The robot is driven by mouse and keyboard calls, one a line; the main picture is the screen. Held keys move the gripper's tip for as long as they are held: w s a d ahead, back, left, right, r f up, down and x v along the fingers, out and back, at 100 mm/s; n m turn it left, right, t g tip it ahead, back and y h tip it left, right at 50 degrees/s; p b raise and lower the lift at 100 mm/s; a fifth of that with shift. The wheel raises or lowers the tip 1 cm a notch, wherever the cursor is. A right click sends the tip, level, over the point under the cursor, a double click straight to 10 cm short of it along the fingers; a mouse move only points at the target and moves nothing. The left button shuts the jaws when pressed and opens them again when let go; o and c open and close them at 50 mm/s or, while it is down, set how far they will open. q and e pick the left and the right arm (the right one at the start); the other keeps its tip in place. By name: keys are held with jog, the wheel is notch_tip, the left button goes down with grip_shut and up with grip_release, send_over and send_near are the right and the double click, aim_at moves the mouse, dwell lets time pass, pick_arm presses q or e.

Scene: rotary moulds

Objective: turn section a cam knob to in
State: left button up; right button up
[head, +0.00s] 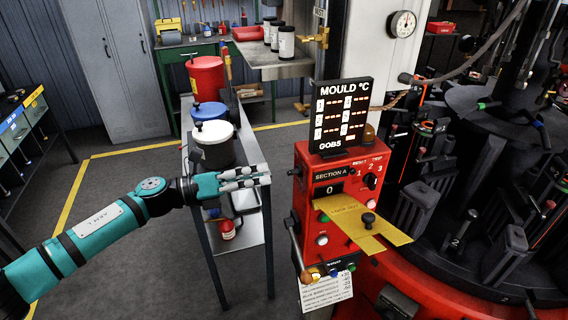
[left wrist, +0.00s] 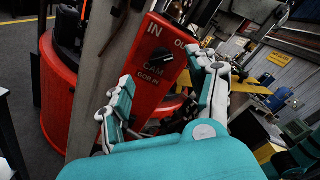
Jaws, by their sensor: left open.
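In the left wrist view, a red panel carries the black cam knob (left wrist: 155,66), with "IN" printed at its upper left, a partly hidden "O…" label at its upper right, and "CAM" below. Which label the knob points to is too small to tell. My left gripper (left wrist: 160,78) is open, its fingers on either side of the panel in this view, with the knob between them and not gripped. In the head view, my left gripper (head: 267,175) reaches toward the left side of the red Section A box (head: 308,210). My right gripper is not in view.
The mould machine (head: 480,160) fills the right.

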aim_at(294, 172)
pick_arm(q)
jog(key=p+x, duration=0.1)
jog(key=x, duration=0.5)
jog(key=shift+d, duration=0.3)
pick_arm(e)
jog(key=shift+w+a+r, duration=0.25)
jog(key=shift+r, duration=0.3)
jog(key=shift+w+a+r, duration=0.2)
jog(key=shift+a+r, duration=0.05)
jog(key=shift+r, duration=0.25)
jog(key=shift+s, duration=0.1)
pick_arm(q)
jog(key=shift+w, duration=0.1)
jog(key=c, duration=1.2)
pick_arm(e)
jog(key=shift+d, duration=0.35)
